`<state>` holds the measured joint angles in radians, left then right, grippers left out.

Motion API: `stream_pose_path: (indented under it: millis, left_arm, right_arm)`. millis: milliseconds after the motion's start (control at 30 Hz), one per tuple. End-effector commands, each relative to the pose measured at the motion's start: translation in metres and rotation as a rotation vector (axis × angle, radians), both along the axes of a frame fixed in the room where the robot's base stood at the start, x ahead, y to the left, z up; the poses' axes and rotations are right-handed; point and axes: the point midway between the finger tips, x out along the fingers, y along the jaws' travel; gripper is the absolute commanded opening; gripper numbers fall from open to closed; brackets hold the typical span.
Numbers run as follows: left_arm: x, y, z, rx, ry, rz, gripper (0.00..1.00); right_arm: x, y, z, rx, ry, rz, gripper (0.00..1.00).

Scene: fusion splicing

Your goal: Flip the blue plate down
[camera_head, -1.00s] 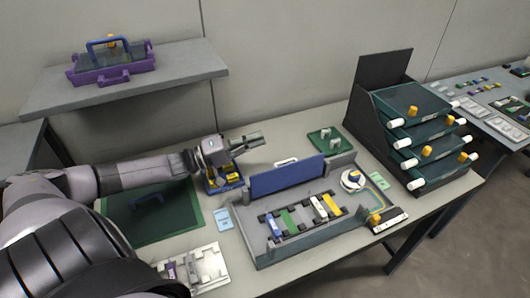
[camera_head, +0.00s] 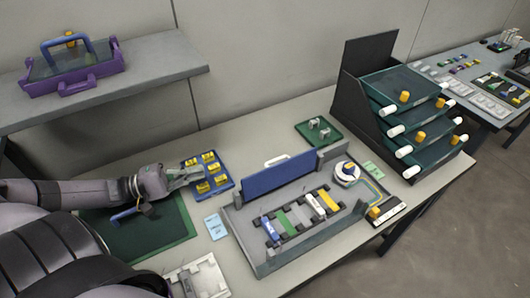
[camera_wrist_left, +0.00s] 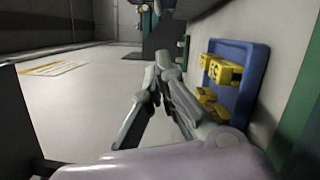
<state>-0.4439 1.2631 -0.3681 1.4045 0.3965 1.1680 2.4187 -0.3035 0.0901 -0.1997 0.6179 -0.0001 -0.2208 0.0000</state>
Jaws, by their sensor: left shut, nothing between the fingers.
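The blue plate (camera_head: 283,173) stands upright along the back edge of the grey splicing fixture (camera_head: 262,258), with a white handle (camera_head: 277,160) on top. My left gripper (camera_head: 196,172) is to the left of the plate, apart from it, above the near part of a blue tray with yellow pieces (camera_head: 226,186). In the left wrist view the gripper (camera_wrist_left: 165,62) has its fingertips together with nothing between them, and the blue tray (camera_wrist_left: 256,75) is to its right. My right gripper is in neither view.
A green mat (camera_head: 180,238) with a blue handle lies under my left arm. A light blue card (camera_head: 215,226) lies by the fixture. A green tray (camera_head: 302,132) is behind the plate, and a dark drawer rack (camera_head: 352,95) stands at the right.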

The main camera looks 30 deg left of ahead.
Motion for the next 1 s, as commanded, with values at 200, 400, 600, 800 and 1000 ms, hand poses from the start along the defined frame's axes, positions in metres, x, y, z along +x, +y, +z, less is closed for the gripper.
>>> stream_pose_path:
  millis: [200,400,600,800,1000]
  left_arm:
    - [0.023,-0.022,0.004,-0.004,-0.008,0.0,0.0]
    - [0.055,-0.052,0.008,-0.004,-0.007,0.0,0.0]
    - [0.086,-0.083,0.011,-0.004,-0.007,0.0,0.0]
    - [0.115,-0.111,0.014,-0.004,-0.005,0.001,0.0]
    - [0.135,-0.13,0.014,-0.001,-0.003,0.001,0.0]
  right_arm:
    - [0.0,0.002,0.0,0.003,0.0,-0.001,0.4]
    - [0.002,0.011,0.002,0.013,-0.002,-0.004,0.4]
    - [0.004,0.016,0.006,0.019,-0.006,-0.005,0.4]
    - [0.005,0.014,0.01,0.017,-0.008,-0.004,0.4]
    - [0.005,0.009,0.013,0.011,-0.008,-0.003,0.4]
